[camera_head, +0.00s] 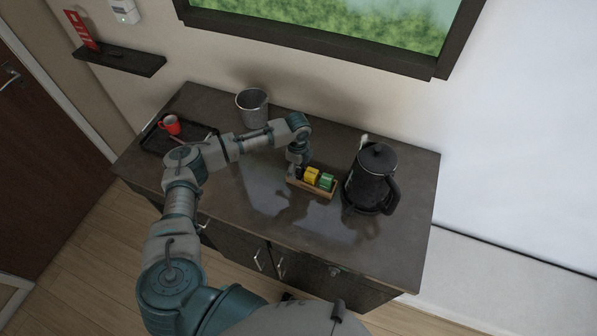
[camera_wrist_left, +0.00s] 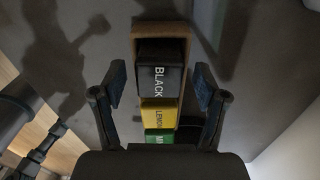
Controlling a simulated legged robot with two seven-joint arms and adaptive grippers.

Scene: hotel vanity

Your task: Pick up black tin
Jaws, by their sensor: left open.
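The black tin (camera_wrist_left: 160,76) sits upright in the end of a small wooden tray, its label "BLACK" readable in the left wrist view. In the head view it is mostly hidden by my left gripper (camera_head: 296,171). In the left wrist view my left gripper (camera_wrist_left: 160,92) is open, one finger on either side of the black tin, with a gap visible at both sides. The wooden tray (camera_head: 318,191) also holds a yellow tin (camera_head: 311,176) and a green tin (camera_head: 327,181) in a row. My right gripper is not in view.
A black kettle (camera_head: 372,180) stands close to the right of the tray. A metal bucket (camera_head: 252,107) stands at the back. A red mug (camera_head: 170,124) sits on a dark tray (camera_head: 153,141) at the left. The dark counter (camera_head: 262,205) is bare in front.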

